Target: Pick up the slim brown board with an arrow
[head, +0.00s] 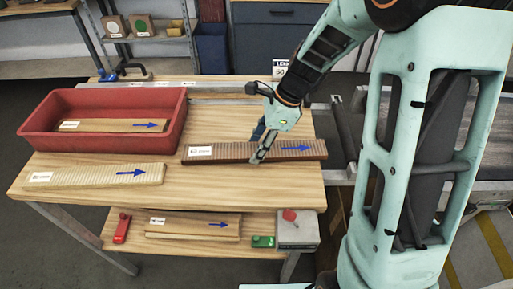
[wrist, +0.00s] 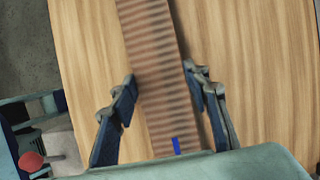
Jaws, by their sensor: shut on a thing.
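The slim dark brown board (head: 225,152) lies flat on the wooden table, right of the red bin. It has a ribbed top, a white label at its left end and a blue arrow pointing right. My gripper (head: 258,154) reaches down over its middle. In the wrist view the board (wrist: 150,40) runs between the two fingers of my gripper (wrist: 160,80), one at each long side, and they are shut on it. Part of the blue arrow shows near the palm. I see no gap under the board.
A red bin (head: 100,101) holds a light brown board (head: 90,126) with an arrow. A pale ribbed board (head: 110,176) lies at the table's front left. Another board (head: 195,231) lies on the lower shelf, near a grey box (head: 298,233) with a red knob.

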